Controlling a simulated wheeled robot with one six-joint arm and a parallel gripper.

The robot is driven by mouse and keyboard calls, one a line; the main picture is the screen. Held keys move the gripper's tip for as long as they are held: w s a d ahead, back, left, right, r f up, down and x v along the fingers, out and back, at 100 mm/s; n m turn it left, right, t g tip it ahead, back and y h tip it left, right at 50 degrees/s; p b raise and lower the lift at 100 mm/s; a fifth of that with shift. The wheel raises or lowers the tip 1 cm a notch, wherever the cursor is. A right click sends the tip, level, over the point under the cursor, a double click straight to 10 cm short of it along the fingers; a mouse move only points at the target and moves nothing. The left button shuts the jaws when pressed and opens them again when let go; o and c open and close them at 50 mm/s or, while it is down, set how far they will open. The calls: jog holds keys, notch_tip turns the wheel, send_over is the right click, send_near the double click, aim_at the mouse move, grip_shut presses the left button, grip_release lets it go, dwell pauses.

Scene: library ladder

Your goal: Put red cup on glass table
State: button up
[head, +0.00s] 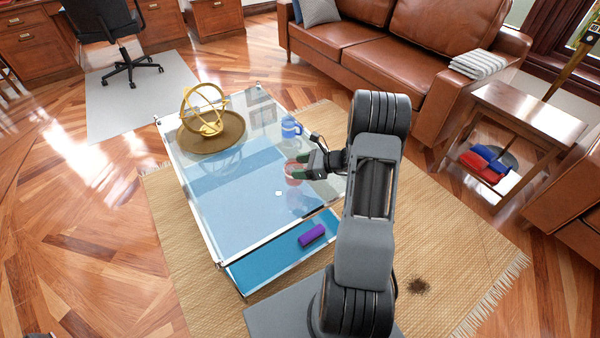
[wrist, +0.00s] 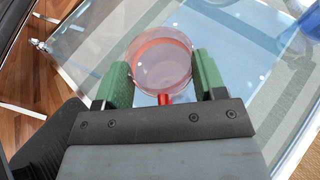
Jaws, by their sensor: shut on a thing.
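The red cup (wrist: 160,62) is between the green finger pads of my gripper (wrist: 163,82) in the wrist view. Its round, pale top faces the camera and a red handle points toward the gripper body. In the head view the cup (head: 292,172) is over the right part of the glass table (head: 225,205). My gripper (head: 300,172) is shut on it. I cannot tell whether the cup's base touches the glass or is slightly above it.
A blue mug (head: 290,128) stands on the table behind the gripper. A golden armillary ornament (head: 207,118) sits on a round brown tray (head: 228,136) at the far left. The table's middle is mostly clear.

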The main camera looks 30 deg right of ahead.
jog(key=shift+w+f+b, duration=0.15)
jog(key=shift+f+b, duration=0.2)
jog(key=shift+f, duration=0.6)
jog(key=shift+w+f+b, duration=0.15)
jog(key=shift+f+b, duration=0.2)
jog(key=shift+f, duration=0.55)
jog(key=shift+f, duration=0.15)
jog(key=shift+f, duration=0.15)
jog(key=o, duration=1)
